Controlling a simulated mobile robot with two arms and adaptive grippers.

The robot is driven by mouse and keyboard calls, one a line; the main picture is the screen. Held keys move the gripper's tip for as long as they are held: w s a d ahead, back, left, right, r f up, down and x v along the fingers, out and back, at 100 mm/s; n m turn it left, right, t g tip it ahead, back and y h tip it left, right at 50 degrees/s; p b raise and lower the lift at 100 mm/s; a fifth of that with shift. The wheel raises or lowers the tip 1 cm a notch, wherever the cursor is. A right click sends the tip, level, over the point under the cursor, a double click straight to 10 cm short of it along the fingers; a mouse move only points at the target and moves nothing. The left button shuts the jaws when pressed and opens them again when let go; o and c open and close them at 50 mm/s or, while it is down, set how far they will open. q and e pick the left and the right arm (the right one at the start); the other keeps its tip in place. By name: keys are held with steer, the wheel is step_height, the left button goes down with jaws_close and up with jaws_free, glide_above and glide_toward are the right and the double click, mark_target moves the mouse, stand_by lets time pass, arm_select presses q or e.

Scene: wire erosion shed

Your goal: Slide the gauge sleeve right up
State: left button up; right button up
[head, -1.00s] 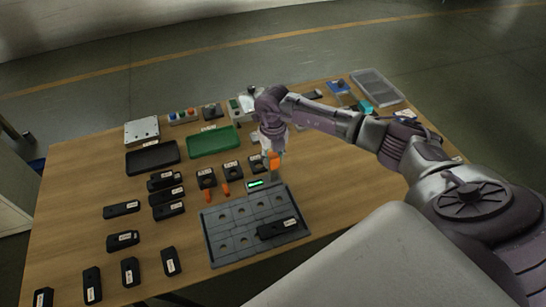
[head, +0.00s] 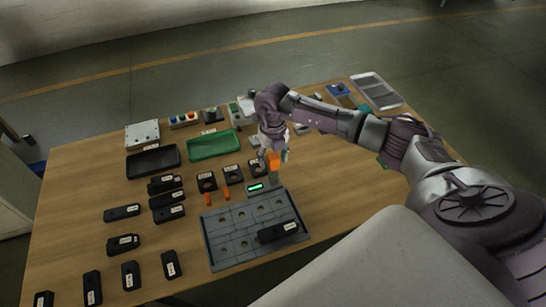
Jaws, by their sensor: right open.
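The orange gauge sleeve (head: 273,161) sits on a short grey upright at the back right of the grey fixture plate (head: 215,240). A small gauge with a lit green display (head: 262,187) is at the foot of that upright. My right gripper (head: 272,152) is open and points down at the sleeve, with its fingers close around or beside it. Whether they touch the sleeve is too small to tell. My left gripper is not in view. A black labelled block (head: 278,232) lies on the right part of the plate.
Several black labelled blocks stand or lie on the left and front of the table (head: 70,220). A black tray (head: 153,160), a green tray (head: 213,144) and a clear tray (head: 376,91) are behind. Two small orange pieces lie left of the gauge. Bare wood lies at the left.

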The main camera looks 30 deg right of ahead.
mark_target(273, 156)
step_height(273, 156, up, 12)
stand_by(0.6)
stand_by(0.4)
